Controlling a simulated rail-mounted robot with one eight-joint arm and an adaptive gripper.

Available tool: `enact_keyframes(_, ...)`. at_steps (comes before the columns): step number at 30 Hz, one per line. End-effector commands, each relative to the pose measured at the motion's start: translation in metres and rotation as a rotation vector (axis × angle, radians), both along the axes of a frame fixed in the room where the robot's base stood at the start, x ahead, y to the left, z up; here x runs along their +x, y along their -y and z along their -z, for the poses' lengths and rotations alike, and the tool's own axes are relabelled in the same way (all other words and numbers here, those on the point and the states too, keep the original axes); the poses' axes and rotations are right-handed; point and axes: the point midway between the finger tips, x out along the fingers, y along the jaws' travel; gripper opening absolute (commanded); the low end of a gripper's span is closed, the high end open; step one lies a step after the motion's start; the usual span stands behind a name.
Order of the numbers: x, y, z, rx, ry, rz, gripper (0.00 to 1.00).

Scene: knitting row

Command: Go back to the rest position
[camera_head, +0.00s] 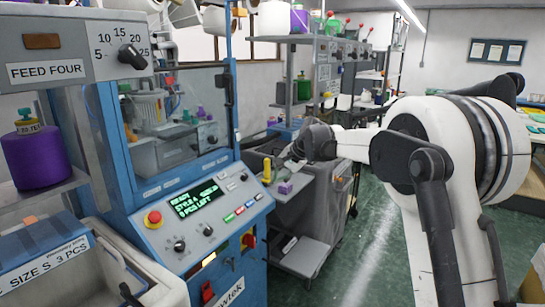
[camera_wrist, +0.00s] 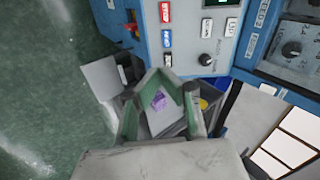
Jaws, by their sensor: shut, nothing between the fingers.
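My gripper (camera_head: 292,158) is at the end of my white and grey arm, above the top of a grey cart beside the blue machine. In the wrist view my gripper (camera_wrist: 163,82) points down at the cart, with its greenish finger pads at both sides of a pale surface. It is shut and holds nothing. A small purple thing (camera_wrist: 158,101) shows below the fingers, apart from them. The purple thing also shows on the cart top in the head view (camera_head: 285,187).
The blue machine's control panel (camera_head: 205,215), with a red stop button and green display, stands close left of my gripper. The green floor (camera_head: 372,240) is clear to the right. A purple yarn cone (camera_head: 36,158) stands far left.

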Motion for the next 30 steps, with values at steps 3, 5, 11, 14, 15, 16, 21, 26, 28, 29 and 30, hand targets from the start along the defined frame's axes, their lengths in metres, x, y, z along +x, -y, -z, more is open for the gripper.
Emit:
enact_keyframes(3,-0.031,0.016,-0.025,-0.044,0.03,-0.013,0.0)
enact_keyframes(5,-0.047,0.024,-0.035,-0.067,0.044,-0.022,0.0)
enact_keyframes(11,-0.102,0.049,-0.064,-0.144,0.091,-0.05,0.0)
enact_keyframes(14,-0.132,0.061,-0.074,-0.183,0.113,-0.065,0.0)
enact_keyframes(15,-0.144,0.066,-0.078,-0.199,0.121,-0.072,0.0)
enact_keyframes(16,-0.153,0.07,-0.081,-0.211,0.128,-0.077,0.0)
enact_keyframes(21,-0.205,0.09,-0.091,-0.279,0.164,-0.103,0.0)
enact_keyframes(26,-0.256,0.107,-0.093,-0.344,0.194,-0.131,0.0)
enact_keyframes(28,-0.278,0.114,-0.092,-0.372,0.207,-0.142,0.0)
enact_keyframes(29,-0.288,0.118,-0.092,-0.384,0.213,-0.148,0.0)
enact_keyframes(30,-0.3,0.122,-0.09,-0.4,0.22,-0.154,0.0)
